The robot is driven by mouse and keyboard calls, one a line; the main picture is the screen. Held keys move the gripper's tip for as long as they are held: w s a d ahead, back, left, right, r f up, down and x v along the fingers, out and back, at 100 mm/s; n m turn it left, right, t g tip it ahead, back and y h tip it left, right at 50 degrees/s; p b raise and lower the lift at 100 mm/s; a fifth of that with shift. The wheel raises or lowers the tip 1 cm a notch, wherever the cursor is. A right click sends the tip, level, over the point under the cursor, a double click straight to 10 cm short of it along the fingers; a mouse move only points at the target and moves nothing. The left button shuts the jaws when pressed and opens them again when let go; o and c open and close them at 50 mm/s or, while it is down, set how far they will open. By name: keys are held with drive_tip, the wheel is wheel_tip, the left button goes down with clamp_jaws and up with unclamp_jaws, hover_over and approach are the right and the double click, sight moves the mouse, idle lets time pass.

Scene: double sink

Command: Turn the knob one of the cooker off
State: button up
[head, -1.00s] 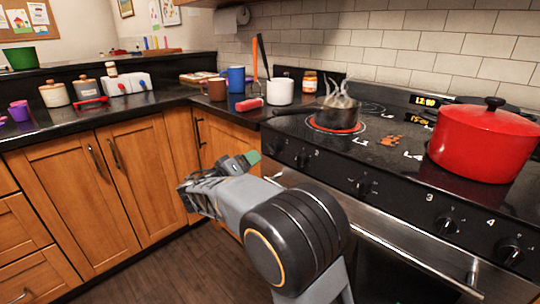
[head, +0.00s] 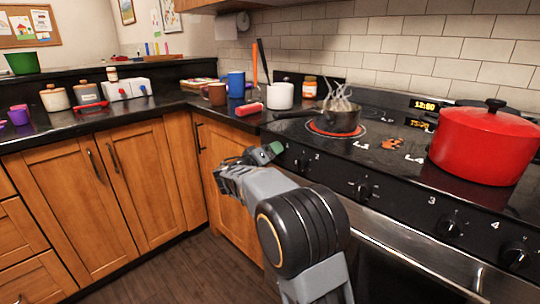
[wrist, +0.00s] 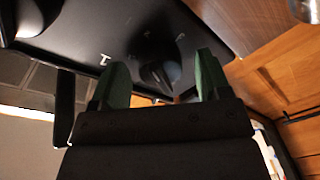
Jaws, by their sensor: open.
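The knob one (wrist: 158,76) of the cooker is a dark round knob on the black front panel (wrist: 130,35). In the wrist view it shows between the two green fingertips of my gripper (wrist: 161,80), with a gap on each side. In the head view my gripper (head: 265,153) is at the left end of the cooker's front panel and hides this knob. My gripper is open and empty. The burner (head: 337,128) at the left of the cooktop glows red under a steaming dark pan (head: 342,120).
Other knobs sit to the right along the panel: knob two (head: 302,161), knob three (head: 449,227) and knob four (head: 514,255). A red pot (head: 480,145) stands on the right of the cooktop. The pan's handle points left towards a white mug (head: 280,97).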

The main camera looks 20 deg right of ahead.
drive_tip(key=c, duration=0.9)
